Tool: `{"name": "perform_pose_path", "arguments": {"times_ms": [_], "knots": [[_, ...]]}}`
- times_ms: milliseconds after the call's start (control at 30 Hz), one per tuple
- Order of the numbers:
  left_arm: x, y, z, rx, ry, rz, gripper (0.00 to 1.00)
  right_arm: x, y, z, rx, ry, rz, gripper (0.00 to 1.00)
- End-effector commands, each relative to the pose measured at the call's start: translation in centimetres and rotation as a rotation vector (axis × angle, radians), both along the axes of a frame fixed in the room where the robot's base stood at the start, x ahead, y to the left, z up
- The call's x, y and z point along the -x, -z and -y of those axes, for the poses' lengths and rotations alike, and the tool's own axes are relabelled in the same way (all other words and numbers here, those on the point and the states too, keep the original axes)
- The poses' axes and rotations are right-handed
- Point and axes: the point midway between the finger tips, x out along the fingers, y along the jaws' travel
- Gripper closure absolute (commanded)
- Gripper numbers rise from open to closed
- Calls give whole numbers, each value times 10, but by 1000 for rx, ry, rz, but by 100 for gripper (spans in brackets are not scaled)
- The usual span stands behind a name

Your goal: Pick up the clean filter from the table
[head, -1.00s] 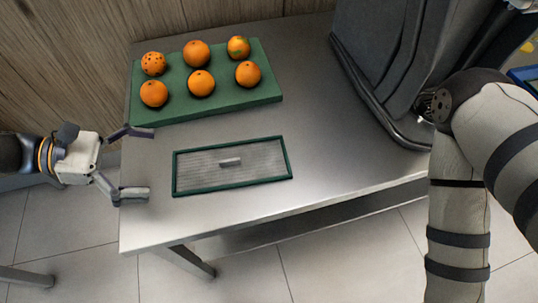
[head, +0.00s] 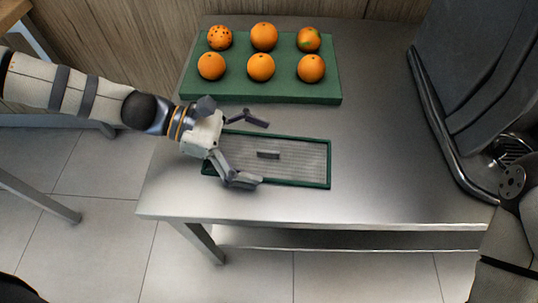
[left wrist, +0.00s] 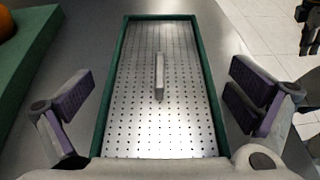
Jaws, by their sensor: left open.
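The clean filter (head: 297,168) is a flat perforated metal panel with a dark green frame and a small raised handle (head: 268,154) in its middle. It lies on the steel table (head: 390,180). My left gripper (head: 256,150) is open over the left end of the filter, and it hides part of that end in the head view. In the left wrist view, the filter (left wrist: 140,110) runs lengthwise away from the gripper, between the two spread fingers, with the handle (left wrist: 159,76) ahead of them. Nothing is in the fingers.
A green tray (head: 270,92) with several oranges stands behind the filter. A large dark grey machine (head: 470,80) stands at the table's right side. The table is clear between the filter and the machine. The front table edge is close to the filter.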

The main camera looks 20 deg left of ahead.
Motion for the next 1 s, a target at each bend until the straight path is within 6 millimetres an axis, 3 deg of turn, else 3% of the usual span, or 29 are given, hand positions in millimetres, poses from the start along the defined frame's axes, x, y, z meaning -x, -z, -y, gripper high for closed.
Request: {"name": "perform_pose_path", "arguments": {"times_ms": [133,500,833,1000], "knots": [[0,-1,0,0,0,2,2,0,-1,0,0,0,1,74],[-1,0,-1,-3,-2,3,83,0,-1,0,0,0,1,74],[-1,-1,-2,-8,-4,2,83,-1,-1,0,0,0,3,74],[-2,-28,-2,-5,-3,11,83,-8,-11,0,0,0,27,74]]}}
